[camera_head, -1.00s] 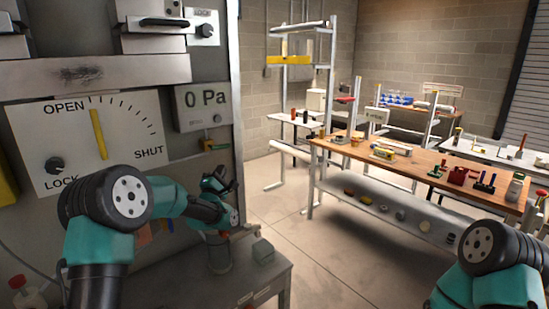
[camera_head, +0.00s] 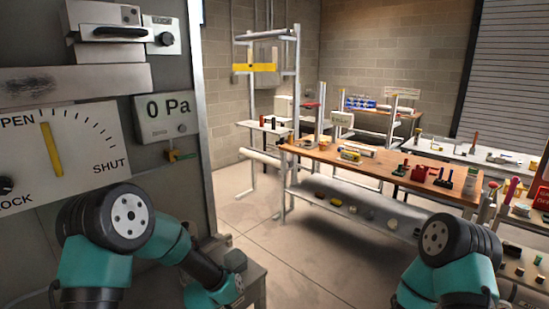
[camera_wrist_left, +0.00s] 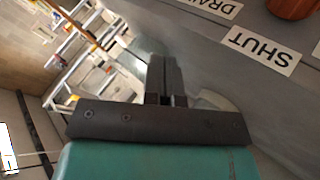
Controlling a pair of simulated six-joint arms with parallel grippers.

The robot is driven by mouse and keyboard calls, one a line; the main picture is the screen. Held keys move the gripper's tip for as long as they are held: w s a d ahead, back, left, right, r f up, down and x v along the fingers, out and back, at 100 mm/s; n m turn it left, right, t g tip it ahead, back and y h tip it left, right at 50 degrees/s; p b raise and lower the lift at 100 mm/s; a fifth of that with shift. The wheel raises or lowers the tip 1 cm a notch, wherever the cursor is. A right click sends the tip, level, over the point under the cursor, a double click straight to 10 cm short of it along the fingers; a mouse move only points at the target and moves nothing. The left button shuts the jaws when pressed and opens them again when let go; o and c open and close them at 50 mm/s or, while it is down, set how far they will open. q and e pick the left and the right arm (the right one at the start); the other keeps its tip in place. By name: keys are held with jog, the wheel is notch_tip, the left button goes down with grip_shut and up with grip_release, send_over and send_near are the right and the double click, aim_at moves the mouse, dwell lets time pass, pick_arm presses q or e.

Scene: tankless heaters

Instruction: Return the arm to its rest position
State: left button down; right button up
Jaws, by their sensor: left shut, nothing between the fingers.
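My left gripper (camera_wrist_left: 163,75) is shut and empty in the left wrist view, with its two dark fingers pressed together. Behind it is a grey surface with a label reading SHUT (camera_wrist_left: 261,49) and a partly cut-off second label above it, both upside down. In the head view my left arm (camera_head: 125,220) bends down in front of the heater panel (camera_head: 75,145), and its gripper does not show there. My right arm (camera_head: 455,250) is at the lower right, with its gripper out of frame.
The panel has a yellow pointer (camera_head: 52,149) and a display reading 0 Pa (camera_head: 167,117). A small grey table (camera_head: 250,283) stands below the left arm. A wooden workbench (camera_head: 340,160) with tools stands to the right. Open floor (camera_head: 270,250) lies between them.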

pick_arm(q)
jog(key=s+a+f+m+g, duration=0.1)
jog(key=s+a+f+g, duration=0.1)
jog(key=s+f, duration=0.3)
jog(key=s+a+f+m+g, duration=0.1)
jog(key=s+a+f+g, duration=0.2)
jog(key=s, duration=1.1)
jog(key=s+a+f+m+g, duration=0.1)
jog(key=s+a+f+g, duration=0.1)
jog(key=s+f, duration=0.6)
jog(key=shift+s+a+f+m+g+h, duration=0.3)
jog(key=shift+s+a+f+g, duration=0.1)
jog(key=shift+s+g, duration=0.4)
